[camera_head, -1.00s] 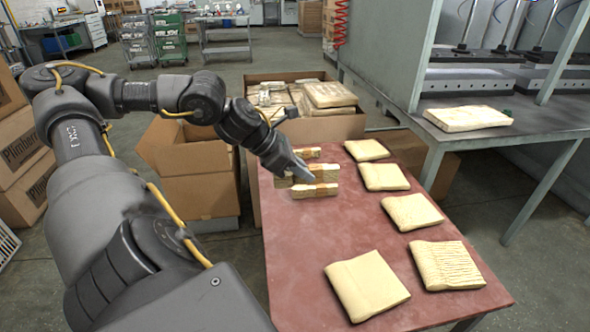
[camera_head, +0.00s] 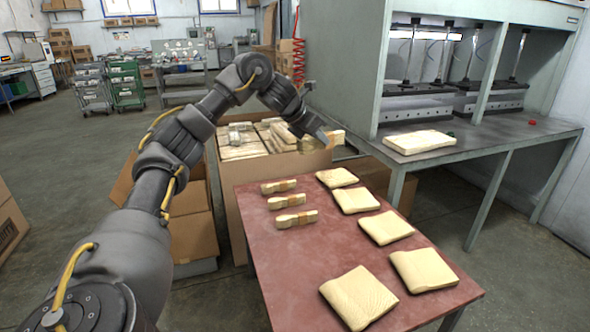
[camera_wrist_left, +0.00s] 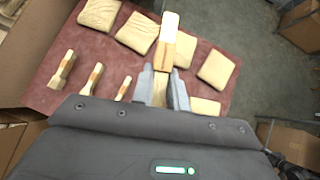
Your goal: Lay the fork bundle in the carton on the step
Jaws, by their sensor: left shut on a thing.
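My left gripper (camera_head: 322,139) is shut on a pale wooden fork bundle (camera_head: 338,136) with an orange-brown band. It holds the bundle raised above the far end of the red table, by the right corner of a large carton. The held bundle also sticks out past the fingers in the left wrist view (camera_wrist_left: 167,45). An open cardboard carton (camera_head: 192,222) stands on a low grey step (camera_head: 196,268) left of the table; its inside is mostly hidden. The large carton (camera_head: 285,190) behind the table is filled with pale bundles (camera_head: 240,150). My right gripper is out of view.
Three banded bundles (camera_head: 287,201) lie along the left side of the red table (camera_head: 290,262). Several cream packs (camera_head: 386,228) lie on its right side. A grey press bench (camera_head: 480,140) with another pack (camera_head: 418,142) stands at right.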

